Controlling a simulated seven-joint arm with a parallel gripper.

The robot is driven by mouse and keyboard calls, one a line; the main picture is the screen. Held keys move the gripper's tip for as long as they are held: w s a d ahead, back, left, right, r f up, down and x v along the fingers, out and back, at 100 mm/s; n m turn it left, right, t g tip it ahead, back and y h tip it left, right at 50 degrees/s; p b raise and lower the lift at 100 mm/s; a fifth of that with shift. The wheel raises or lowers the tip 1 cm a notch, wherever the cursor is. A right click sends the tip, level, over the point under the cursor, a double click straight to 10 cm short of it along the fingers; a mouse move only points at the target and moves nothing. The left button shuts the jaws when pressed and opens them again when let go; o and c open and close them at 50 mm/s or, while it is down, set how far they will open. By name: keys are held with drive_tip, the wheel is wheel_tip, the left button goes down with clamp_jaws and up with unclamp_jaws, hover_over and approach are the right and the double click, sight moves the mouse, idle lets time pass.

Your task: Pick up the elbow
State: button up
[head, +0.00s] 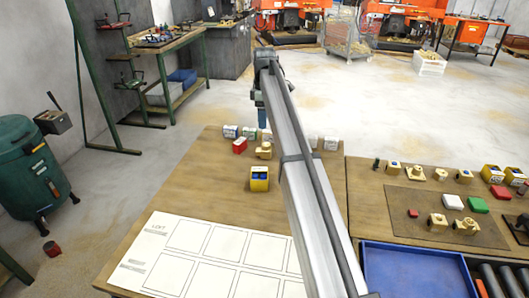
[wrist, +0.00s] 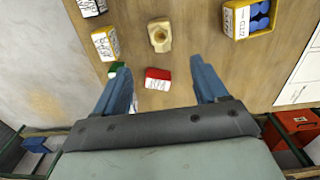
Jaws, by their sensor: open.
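A small brass fitting, which looks like the elbow (head: 264,151), lies on the left wooden table behind a yellow box. In the wrist view the brass elbow (wrist: 159,35) lies beyond my fingertips, roughly centred between them, with a round opening facing up. My gripper (wrist: 160,68) is open and empty, its two blue fingers apart above the table. In the head view my gripper (head: 262,116) hangs near the table's far edge, partly hidden by my arm. The elbow is apart from the fingers.
A red box (wrist: 157,78) lies between the fingertips in the wrist view, close to the elbow. White labelled boxes (wrist: 105,43) stand to the left. A yellow box with blue contents (head: 260,178) stands in front. More brass parts (head: 415,173) lie on the right table.

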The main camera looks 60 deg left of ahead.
sight(265, 144)
wheel_tip(265, 144, down, 12)
drive_tip(key=shift+d+f, duration=0.1)
drive_tip(key=shift+f, duration=0.15)
idle(0.5)
drive_tip(key=shift+c, duration=0.4)
clamp_jaws()
